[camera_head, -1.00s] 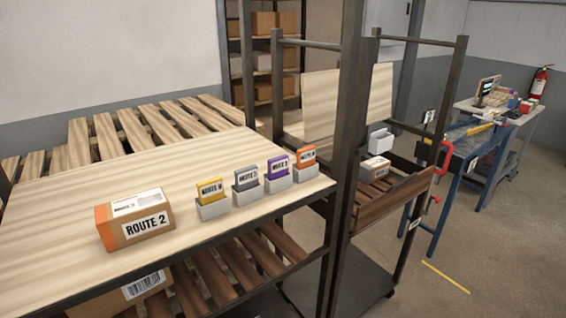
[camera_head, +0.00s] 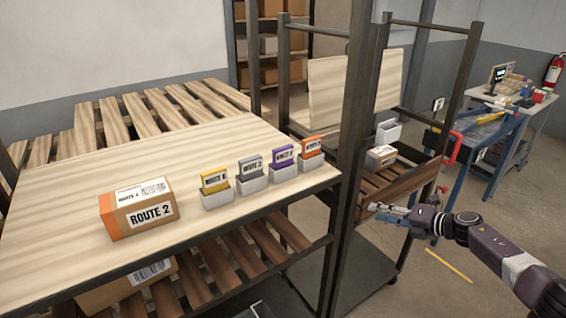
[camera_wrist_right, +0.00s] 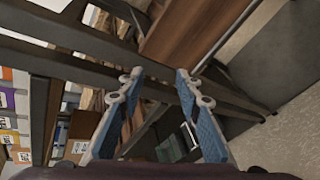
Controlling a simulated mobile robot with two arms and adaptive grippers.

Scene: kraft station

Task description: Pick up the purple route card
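The purple route card (camera_head: 283,153) stands upright in a small white holder (camera_head: 283,170) on the wooden tabletop, third from the left in a row of cards. In the head view my right gripper (camera_head: 372,210) is right of and lower than the card, beside the rack's wooden shelf and well apart from the card. In the right wrist view the two blue fingers (camera_wrist_right: 156,76) are spread with nothing held between them. My left gripper is not in view.
Yellow (camera_head: 214,180), grey (camera_head: 251,165) and orange (camera_head: 312,147) cards stand in similar holders. A Route 2 box (camera_head: 138,208) sits left on the tabletop (camera_head: 60,225). A dark upright post (camera_head: 345,150) stands between the table's right end and my right gripper.

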